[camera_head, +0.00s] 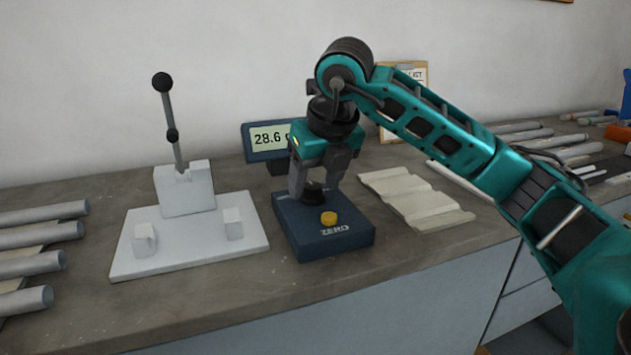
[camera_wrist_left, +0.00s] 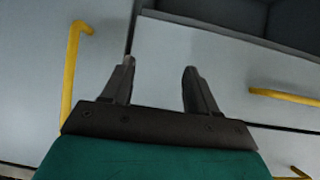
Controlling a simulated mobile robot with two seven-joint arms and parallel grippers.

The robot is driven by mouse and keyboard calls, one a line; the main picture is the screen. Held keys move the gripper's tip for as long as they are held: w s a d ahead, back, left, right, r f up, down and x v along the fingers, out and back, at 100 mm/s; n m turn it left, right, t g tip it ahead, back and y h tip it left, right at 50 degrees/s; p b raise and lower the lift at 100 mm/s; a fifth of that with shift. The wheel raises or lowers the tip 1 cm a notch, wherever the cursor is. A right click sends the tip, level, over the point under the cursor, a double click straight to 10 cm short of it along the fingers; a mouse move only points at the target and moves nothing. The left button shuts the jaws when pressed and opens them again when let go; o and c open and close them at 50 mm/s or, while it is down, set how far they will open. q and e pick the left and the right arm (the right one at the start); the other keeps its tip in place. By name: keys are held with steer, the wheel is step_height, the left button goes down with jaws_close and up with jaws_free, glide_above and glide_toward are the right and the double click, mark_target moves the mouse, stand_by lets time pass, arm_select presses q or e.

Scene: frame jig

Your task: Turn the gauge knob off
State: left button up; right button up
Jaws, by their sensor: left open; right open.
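The gauge is a dark blue box (camera_head: 345,244) marked ZERO, with a display (camera_head: 266,139) behind it that reads 28.6; the rest of the reading is hidden by my right gripper. A black knob (camera_head: 314,192) is on top of the box, partly hidden. My right gripper (camera_head: 318,194) points down with its open fingers on either side of the black knob; I cannot tell whether they touch it. My left gripper (camera_wrist_left: 158,80) is open and empty in the left wrist view, in front of cabinet fronts.
A white jig (camera_head: 190,240) with an upright black-knobbed lever (camera_head: 170,120) stands left of the gauge. Grey tubes (camera_head: 40,230) lie at the far left. A folded paper sheet (camera_head: 415,198) lies right of the gauge, with more rods (camera_head: 560,150) beyond. Yellow handles (camera_wrist_left: 72,75) project from the cabinets.

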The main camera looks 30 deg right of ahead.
steer(key=shift+c, duration=0.2)
steer(key=c, duration=1)
